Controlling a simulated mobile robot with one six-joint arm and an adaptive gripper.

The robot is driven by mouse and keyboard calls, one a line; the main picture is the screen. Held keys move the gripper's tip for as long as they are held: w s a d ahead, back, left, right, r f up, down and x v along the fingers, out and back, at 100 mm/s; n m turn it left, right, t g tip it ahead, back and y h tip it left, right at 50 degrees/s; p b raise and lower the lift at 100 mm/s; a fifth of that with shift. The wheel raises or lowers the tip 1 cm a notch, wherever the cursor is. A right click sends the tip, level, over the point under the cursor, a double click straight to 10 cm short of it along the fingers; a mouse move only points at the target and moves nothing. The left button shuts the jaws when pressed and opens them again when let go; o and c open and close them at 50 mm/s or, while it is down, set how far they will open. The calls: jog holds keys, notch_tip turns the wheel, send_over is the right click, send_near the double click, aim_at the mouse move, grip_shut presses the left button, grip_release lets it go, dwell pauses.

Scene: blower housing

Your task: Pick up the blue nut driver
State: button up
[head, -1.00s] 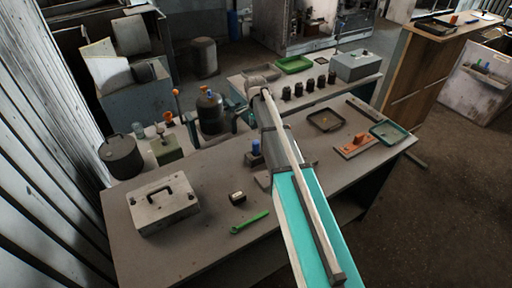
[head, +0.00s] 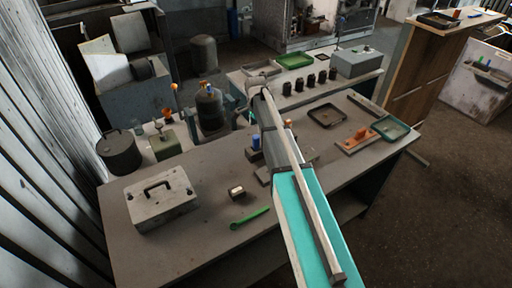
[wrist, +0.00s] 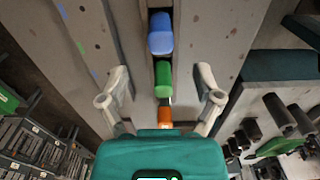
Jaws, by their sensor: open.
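The blue nut driver's handle (wrist: 160,33) shows at the top of the wrist view, in a dark slot of a grey holder. A green handle (wrist: 163,78) and an orange handle (wrist: 165,115) stand in line below it. In the head view the blue handle (head: 255,142) is upright on the bench, just left of my arm. My gripper (wrist: 162,92) is open and empty. Its fingers lie left and right of the row, level with the green handle in the picture; the blue one is beyond the fingertips. My arm hides part of the holder in the head view.
Several dark cylinders (head: 310,80) stand on the rear bench. The front of the bench is mostly clear.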

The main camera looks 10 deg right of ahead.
aim_at(256, 136)
jog(key=shift+f+b, duration=2.45)
jog(key=shift+f, duration=0.3)
jog(key=shift+f+b, duration=2.6)
grip_shut()
